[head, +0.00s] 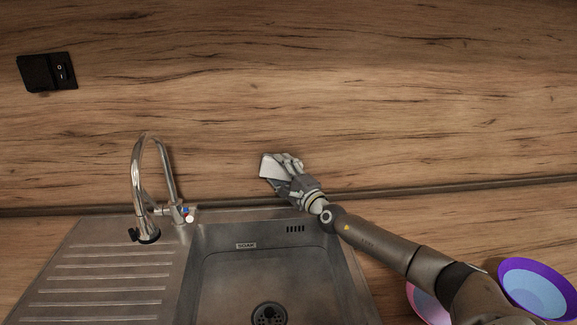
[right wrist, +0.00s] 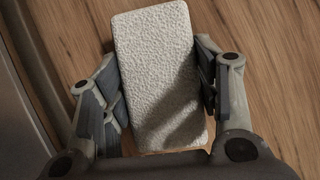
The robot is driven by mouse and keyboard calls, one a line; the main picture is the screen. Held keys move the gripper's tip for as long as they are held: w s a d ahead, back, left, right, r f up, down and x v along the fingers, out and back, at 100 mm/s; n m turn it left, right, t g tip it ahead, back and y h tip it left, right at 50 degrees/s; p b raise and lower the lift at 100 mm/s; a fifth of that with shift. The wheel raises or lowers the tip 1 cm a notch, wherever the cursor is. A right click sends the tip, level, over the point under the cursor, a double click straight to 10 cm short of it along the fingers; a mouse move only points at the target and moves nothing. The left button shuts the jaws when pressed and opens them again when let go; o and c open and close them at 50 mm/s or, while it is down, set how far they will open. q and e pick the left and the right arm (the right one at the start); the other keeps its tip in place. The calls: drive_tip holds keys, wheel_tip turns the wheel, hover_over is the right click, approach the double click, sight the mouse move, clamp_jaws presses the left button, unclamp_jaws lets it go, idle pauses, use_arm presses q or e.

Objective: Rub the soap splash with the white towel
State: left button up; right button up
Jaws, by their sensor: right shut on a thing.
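My right gripper (head: 283,168) is shut on the white towel (head: 266,166), a folded block with a rough, textured face. In the right wrist view the towel (right wrist: 158,75) sits between the two fingers of the gripper (right wrist: 160,90), with wood grain behind it. In the head view the towel is at the oak splashback (head: 330,120), just above the back edge of the sink. I cannot tell whether it touches the wood. No soap splash shows on the visible wood; the towel and hand hide part of it. My left gripper is not in view.
Below the hand is a steel sink (head: 215,285) with a drainer on its left. A tall chrome tap (head: 140,185) stands left of the towel. Purple-rimmed (head: 535,290) and pink (head: 428,303) dishes lie at the lower right, near my arm. A black socket (head: 47,72) is at the upper left.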

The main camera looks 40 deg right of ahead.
sight(271, 172)
drive_tip(key=shift+w+a+r+p, duration=0.1)
drive_tip(key=shift+w+a+p, duration=0.15)
drive_tip(key=shift+a+p, duration=0.2)
drive_tip(key=shift+w+a+r+p, duration=0.1)
drive_tip(key=shift+w+a+p, duration=0.2)
drive_tip(key=shift+a, duration=0.2)
drive_tip(key=shift+w+a+f+p, duration=0.1)
drive_tip(key=shift+w+a+p, duration=0.25)
drive_tip(key=shift+a, duration=0.3)
drive_tip(key=shift+d, duration=0.1)
drive_tip(key=shift+d, duration=0.1)
